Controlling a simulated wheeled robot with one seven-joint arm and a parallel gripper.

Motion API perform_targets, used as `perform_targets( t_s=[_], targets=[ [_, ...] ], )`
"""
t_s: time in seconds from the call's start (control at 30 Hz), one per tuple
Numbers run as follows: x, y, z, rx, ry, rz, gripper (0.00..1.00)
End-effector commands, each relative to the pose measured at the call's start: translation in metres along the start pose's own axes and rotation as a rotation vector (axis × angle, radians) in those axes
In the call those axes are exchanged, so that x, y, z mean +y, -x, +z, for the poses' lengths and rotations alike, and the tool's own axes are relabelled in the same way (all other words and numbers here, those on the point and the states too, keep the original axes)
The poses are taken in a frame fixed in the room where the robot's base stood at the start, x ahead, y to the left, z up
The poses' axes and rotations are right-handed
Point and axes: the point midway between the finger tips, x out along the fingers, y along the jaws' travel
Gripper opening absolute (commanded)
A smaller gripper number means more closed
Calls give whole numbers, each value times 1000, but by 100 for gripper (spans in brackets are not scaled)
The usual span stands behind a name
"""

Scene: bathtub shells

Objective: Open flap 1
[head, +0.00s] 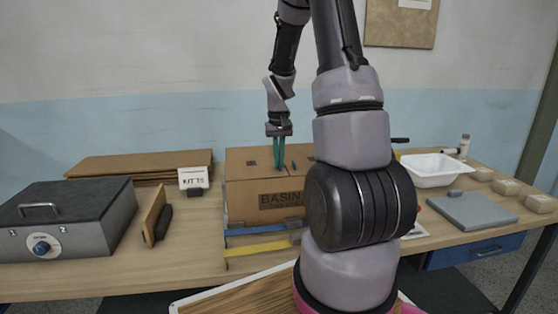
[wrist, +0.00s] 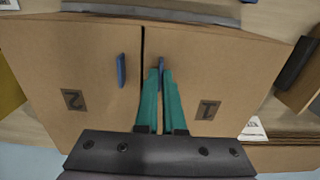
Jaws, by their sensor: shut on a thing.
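A cardboard box (head: 265,200) marked "BASIN" stands on the bench. Its top has two flaps, both lying flat, with a dark seam between them in the wrist view. Flap 1 (wrist: 225,75), with a printed 1, is on the right in the wrist view and on the left in the head view (head: 238,158). Flap 2 (wrist: 80,65) is beside it, with its own blue tab (wrist: 121,70). My gripper (wrist: 160,74) points down with its teal fingers shut on flap 1's blue tab (wrist: 161,62) near the seam. The fingers hide most of that tab.
A grey case (head: 60,220) and a small upright brown board (head: 154,213) stand left of the box. A white tray (head: 436,168) and a grey lidded slab (head: 470,210) are to the right.

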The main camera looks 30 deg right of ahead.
Motion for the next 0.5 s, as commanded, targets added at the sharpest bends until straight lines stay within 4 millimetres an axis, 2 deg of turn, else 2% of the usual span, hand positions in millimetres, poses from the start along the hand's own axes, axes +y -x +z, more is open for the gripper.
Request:
perform_targets(
  t_s=[0.27, 0.5],
  targets=[
    [-6, 14, -1, 3, 6, 79, 0],
    [-19, 44, -1, 5, 9, 256, 0]
  ],
)
